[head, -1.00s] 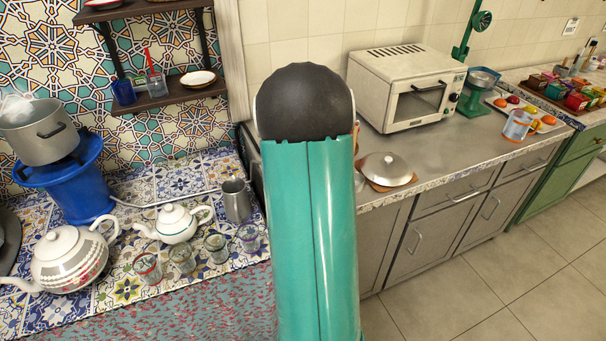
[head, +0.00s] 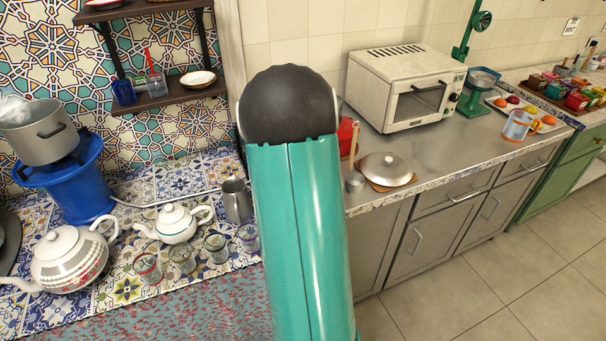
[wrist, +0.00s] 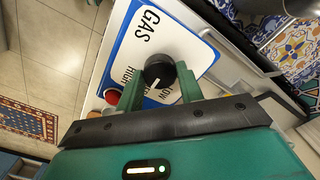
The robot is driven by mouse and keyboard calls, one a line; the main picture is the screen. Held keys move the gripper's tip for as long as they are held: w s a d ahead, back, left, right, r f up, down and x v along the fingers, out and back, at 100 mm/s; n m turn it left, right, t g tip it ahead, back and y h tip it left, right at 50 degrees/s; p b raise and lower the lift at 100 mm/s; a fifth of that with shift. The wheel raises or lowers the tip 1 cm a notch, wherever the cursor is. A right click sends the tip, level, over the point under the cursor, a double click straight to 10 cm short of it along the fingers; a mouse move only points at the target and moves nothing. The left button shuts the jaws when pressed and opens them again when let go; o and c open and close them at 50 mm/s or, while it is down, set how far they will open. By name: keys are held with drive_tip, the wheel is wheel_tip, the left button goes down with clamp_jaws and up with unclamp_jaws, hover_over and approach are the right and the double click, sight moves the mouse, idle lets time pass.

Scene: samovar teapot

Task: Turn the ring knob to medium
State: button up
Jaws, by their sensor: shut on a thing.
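The knob (wrist: 159,70) is round and black with a white pointer mark, on a white panel with a blue border (wrist: 143,30) in the wrist view. The panel reads GAS, with HIGH and LOW printed near the knob. The white mark faces toward my gripper's palm, roughly between the two words, which are partly covered. My gripper (wrist: 160,80) has its green fingers on both sides of the knob and is shut on it. In the head view my arm hides the gripper and the knob.
A red button (wrist: 112,97) sits beside the panel. In the head view, teapots (head: 177,223) and several glasses stand on the tiled counter at left.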

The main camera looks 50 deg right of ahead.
drive_tip(key=o, duration=1)
wheel_tip(320, 180, up, 14)
drive_tip(key=shift+f, duration=0.1)
